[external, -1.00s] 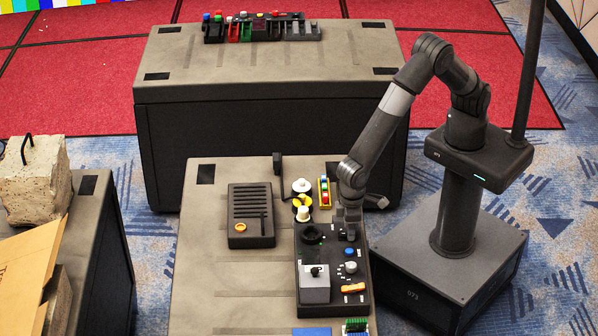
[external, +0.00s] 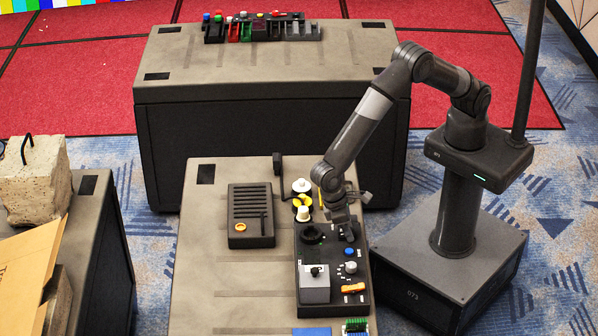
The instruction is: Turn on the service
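A black control panel (external: 302,262) lies on the near grey case. It carries a dark round ring (external: 311,234), a blue knob (external: 349,252), a pale grey knob (external: 351,267), an orange lever (external: 353,288) and a grey box with a small black switch (external: 315,284). No label marking the service is readable. My gripper (external: 347,233) points down over the panel's upper right part, just right of the ring and above the blue knob. Its fingers are small and partly hidden, so I cannot tell if they are open or touch anything.
A black slotted box (external: 251,212) with an orange button stands left of the panel. White and yellow round parts (external: 302,196) stand behind it. A blue pad (external: 311,331) and a green board (external: 357,326) lie at the front. The case top (external: 215,290) is clear at left.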

